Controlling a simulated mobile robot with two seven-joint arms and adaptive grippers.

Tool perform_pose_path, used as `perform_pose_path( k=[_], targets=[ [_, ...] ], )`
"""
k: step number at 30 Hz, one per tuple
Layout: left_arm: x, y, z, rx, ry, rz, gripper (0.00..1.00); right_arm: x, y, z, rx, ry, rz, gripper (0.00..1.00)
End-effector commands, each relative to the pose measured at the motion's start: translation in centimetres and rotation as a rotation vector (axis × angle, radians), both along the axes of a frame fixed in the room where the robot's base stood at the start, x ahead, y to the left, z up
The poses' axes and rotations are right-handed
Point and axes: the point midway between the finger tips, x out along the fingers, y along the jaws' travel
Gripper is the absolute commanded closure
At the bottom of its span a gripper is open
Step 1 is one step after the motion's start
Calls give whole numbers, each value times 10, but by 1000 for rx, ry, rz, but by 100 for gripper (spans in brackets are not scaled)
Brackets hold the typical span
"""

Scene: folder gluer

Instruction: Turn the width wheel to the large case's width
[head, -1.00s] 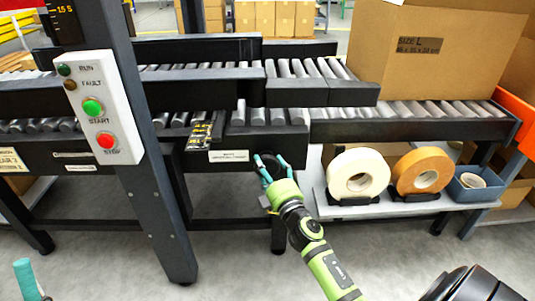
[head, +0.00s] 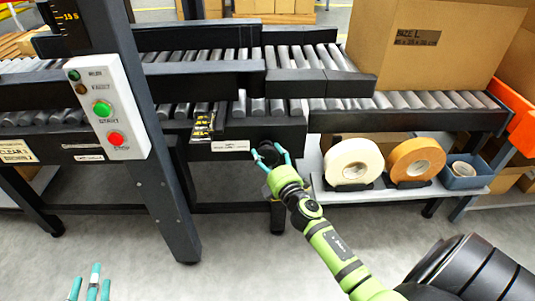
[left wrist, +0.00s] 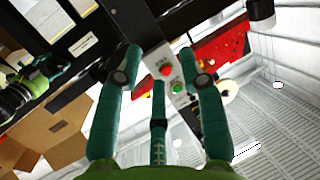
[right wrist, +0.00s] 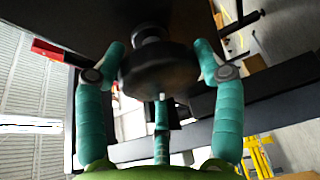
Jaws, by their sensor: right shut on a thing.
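The black width wheel (right wrist: 158,70) sits on the front of the conveyor frame, to the right of a white label (head: 230,146) and a scale with yellow marks (head: 203,127). My right gripper (head: 277,160) is shut on the wheel; the right wrist view shows its teal fingers on either side of the rim. The large case (head: 400,45), a cardboard box marked SIZE L, stands on the rollers at the right. Its printed dimensions are too blurred to read surely. My left gripper (head: 90,285) is low at the left, open and empty, away from the wheel.
A control panel (head: 108,108) with a green START and a red button hangs on a dark post (head: 165,180) left of the wheel. A shelf (head: 400,198) below the conveyor holds a white roll (head: 353,165), a tan roll (head: 417,163) and a blue bin (head: 463,173).

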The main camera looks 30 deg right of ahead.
Motion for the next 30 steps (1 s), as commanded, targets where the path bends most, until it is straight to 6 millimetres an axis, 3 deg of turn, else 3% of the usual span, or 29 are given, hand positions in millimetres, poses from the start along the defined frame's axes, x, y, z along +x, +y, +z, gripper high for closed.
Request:
perform_pose_path(
  k=[1,9,22,23,24,30],
  targets=[
    [-1,3,-6,10,41,7,60,0,-7,3,-11,4,-15,64],
    [-8,11,-31,39,167,25,60,0,-7,3,-33,16,-15,64],
    [-9,12,-35,42,182,28,60,0,-7,3,-35,16,-15,64],
    [-9,12,-34,42,182,28,60,0,-7,3,-35,16,-15,19],
    [-9,12,-34,42,182,28,60,0,-6,3,-35,16,-14,7],
    [-9,12,-34,42,181,27,60,0,-4,1,-32,16,-9,7]
  ],
)
